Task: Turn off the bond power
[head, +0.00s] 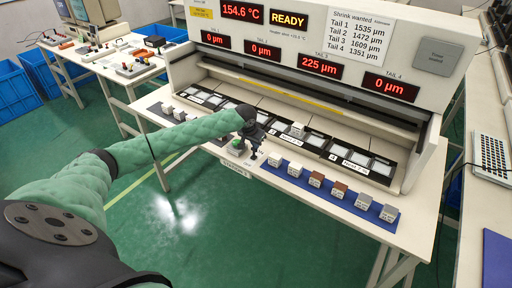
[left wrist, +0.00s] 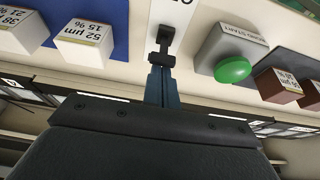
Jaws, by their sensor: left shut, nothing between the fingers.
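My left gripper (head: 250,136) is at the front edge of the bench, with its fingers closed together and empty. In the left wrist view its narrow fingers (left wrist: 160,72) point at a small black lever-like part (left wrist: 166,38) on the pale bench top, probably the bond power switch. The fingertips overlap its near end in the picture; I cannot tell if they touch it. Its label is cut off, so on or off cannot be read. A green button (left wrist: 232,69) on a grey box sits beside it; the button also shows in the head view (head: 238,144). My right gripper is out of view.
A blue mat (head: 325,192) with several small labelled blocks lies right of the gripper. Behind it is a row of dark trays under the display panel (head: 335,45), which reads 154.6 °C and READY. A side table (head: 110,68) stands at the left.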

